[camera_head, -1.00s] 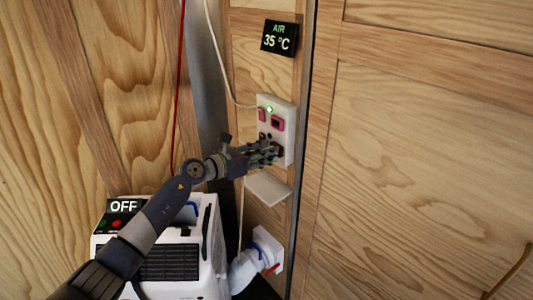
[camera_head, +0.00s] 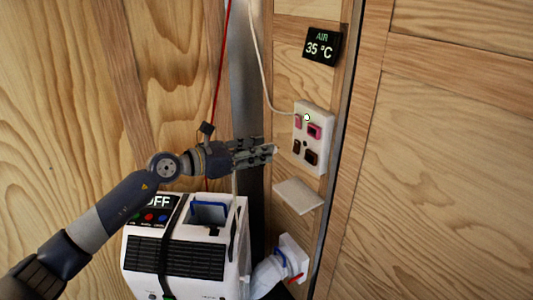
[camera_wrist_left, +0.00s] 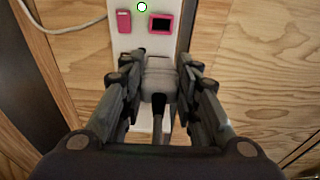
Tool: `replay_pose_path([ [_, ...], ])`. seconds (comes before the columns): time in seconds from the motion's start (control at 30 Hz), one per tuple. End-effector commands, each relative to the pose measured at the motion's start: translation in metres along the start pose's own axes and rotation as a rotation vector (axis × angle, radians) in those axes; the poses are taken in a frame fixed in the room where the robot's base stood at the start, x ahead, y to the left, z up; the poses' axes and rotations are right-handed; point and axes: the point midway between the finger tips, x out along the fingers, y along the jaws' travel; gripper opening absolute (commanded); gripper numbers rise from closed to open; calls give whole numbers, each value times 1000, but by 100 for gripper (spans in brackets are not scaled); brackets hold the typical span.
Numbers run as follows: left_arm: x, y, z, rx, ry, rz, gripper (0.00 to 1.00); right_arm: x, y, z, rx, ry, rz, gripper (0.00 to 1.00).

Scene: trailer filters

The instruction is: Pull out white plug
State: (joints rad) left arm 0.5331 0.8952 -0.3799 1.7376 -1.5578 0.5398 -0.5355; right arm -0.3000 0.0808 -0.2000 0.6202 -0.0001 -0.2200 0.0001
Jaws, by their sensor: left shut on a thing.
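My left gripper (camera_head: 268,152) is shut on the white plug (camera_wrist_left: 158,76), whose pale body sits between the two fingers in the left wrist view. In the head view only a small pale tip of the plug (camera_head: 275,149) shows past the fingertips. The gripper and plug are to the left of the white wall socket panel (camera_head: 323,125), with a gap between them. The lower socket (camera_head: 311,157) on the panel is dark and empty. A dark cord runs from the plug back toward the wrist. My right gripper is not in view.
A white machine (camera_head: 185,245) with an OFF display stands below my left arm. A small white shelf (camera_head: 298,196) juts out under the panel. A white hose end fitting (camera_head: 293,257) is lower down. A temperature display (camera_head: 322,46) reads 35 °C.

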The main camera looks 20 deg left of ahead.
Motion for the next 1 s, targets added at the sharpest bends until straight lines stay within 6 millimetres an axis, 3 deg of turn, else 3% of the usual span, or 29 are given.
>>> replay_pose_path([
  [0.37, -2, 0, 0, 0, 0, 0, 2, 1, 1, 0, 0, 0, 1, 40],
  [0.87, -30, 0, -10, 0, 0, 1, 2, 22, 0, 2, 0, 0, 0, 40],
  [1.0, -37, 0, -11, 1, 1, 1, 2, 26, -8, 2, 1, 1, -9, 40],
])
